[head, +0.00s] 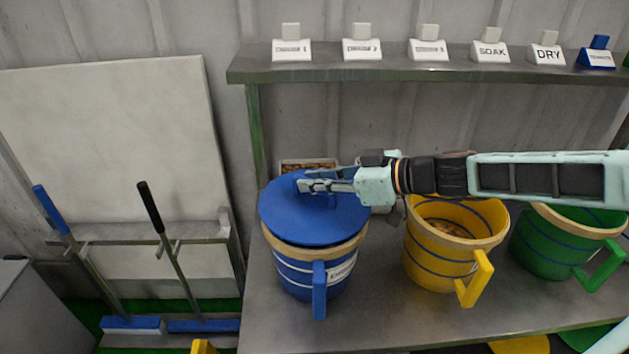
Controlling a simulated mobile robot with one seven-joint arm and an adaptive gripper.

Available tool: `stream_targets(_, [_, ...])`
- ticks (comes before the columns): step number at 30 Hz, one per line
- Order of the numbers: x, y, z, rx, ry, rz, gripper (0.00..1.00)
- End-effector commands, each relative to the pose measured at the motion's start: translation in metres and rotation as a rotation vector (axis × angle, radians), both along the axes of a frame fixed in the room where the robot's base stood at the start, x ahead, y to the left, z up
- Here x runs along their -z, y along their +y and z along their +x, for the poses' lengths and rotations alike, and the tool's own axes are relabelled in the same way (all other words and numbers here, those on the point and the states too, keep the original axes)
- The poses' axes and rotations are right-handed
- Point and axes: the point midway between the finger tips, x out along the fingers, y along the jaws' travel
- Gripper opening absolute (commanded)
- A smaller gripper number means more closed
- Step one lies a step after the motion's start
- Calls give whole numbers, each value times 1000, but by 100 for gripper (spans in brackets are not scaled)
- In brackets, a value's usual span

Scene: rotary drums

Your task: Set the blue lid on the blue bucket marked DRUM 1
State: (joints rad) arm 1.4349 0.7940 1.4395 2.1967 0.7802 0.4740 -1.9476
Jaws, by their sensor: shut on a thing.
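The blue lid (285,222) is a flat round disc over the blue bucket (291,275) in the head view. The bucket has a tan rim, blue and white bands, a blue handle at its front and a white label, too small to read surely. The bucket stands on the metal table at its left end. My gripper (313,184) reaches in from the right and is shut on the lid near its middle, where the fingers hide the grip. The lid covers most of the bucket's mouth. The front of the tan rim shows below it. I cannot tell whether lid and rim touch.
A yellow bucket (430,252) with brown contents and a green bucket (550,245) stand to the right on the metal table (380,318). A shelf (390,69) with label blocks runs behind. Blue-headed tools (130,323) lean at the left. My arm passes above the yellow bucket.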

Motion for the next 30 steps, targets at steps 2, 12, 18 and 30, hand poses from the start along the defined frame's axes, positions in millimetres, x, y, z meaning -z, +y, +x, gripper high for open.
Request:
stream_targets(2, [0, 0, 0, 0, 0, 0, 0])
stream_targets(12, [5, 0, 0, 0, 0, 1, 0])
stream_targets(18, [10, 0, 0, 0, 0, 1, 0])
stream_targets(30, [20, 0, 0, 0, 0, 1, 0])
